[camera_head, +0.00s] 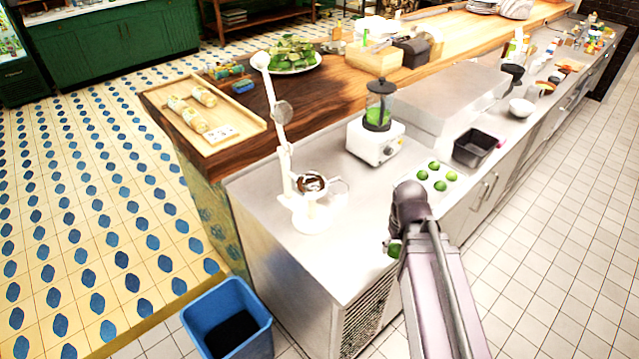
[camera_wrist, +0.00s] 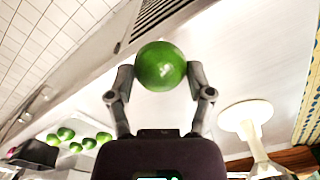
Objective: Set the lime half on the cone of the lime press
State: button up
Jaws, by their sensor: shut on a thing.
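The green lime half (camera_head: 394,250) is held in my gripper (camera_wrist: 160,72), with one finger on each side of it. In the wrist view the lime half (camera_wrist: 160,65) shows its round green skin; its cut face cannot be seen. In the head view my gripper is mostly hidden behind my arm, near the counter's front edge. The white lime press (camera_head: 312,219) stands on the steel counter, to the left of my gripper and apart from it. Its raised lever (camera_head: 283,130) points up, and a shiny metal bowl (camera_head: 312,184) sits on it. The cone cannot be made out clearly.
A blender (camera_head: 375,142) stands behind the press. Several limes (camera_head: 436,166) lie on a tray beside a dark bin (camera_head: 474,148). A wooden tray (camera_head: 225,138) holds rolls at the back left. A blue bin (camera_head: 228,318) stands on the floor. The counter front between press and gripper is clear.

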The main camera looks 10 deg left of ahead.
jog(key=s+a+r+n+p, duration=0.2)
jog(key=a+r+n+p, duration=0.2)
jog(key=a+r+p, duration=1.1)
jog(key=a+r, duration=0.1)
jog(key=a, duration=0.2)
jog(key=b, duration=0.1)
send_over(311, 181)
jog(key=s, duration=0.1)
jog(key=shift+d+f, duration=0.3)
jog(key=shift+f, duration=0.4)
jog(key=shift+w+a, duration=0.2)
jog(key=shift+w, duration=0.15)
jog(key=shift+w+a+f, duration=0.15)
jog(key=shift+w+f, duration=0.05)
jog(key=shift+w, duration=0.1)
jog(key=shift+s+f+b, duration=0.1)
jog(key=shift+f+b, duration=1.55)
jog(key=shift+b, duration=0.2)
